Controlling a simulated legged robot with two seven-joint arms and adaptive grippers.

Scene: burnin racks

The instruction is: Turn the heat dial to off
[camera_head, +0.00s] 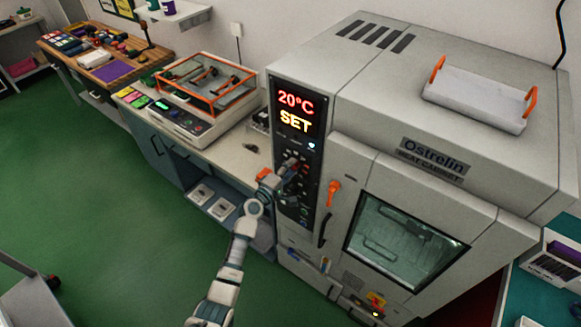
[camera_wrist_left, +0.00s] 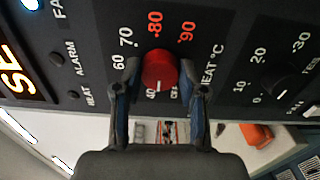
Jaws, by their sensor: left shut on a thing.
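The heat cabinet (camera_head: 420,150) has a black control panel on its left front. The red heat dial (camera_wrist_left: 160,70) sits on that panel, with 60, 70, 80 and 90 printed around it and "HEAT °C" beside it. My left gripper (camera_wrist_left: 160,88) is shut on the dial, one finger on each side. In the head view my left gripper (camera_head: 284,172) is at the panel below the display and covers part of it. The marks at the dial's lower edge are partly hidden, and I cannot tell which mark it points to. My right gripper is not in view.
The display (camera_head: 296,111) reads 20°C and SET. A black dial (camera_wrist_left: 283,80) with its own scale is beside the red one. An orange door handle (camera_head: 333,192) is right of the panel. A bench with an orange-framed clear box (camera_head: 207,83) stands to the left.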

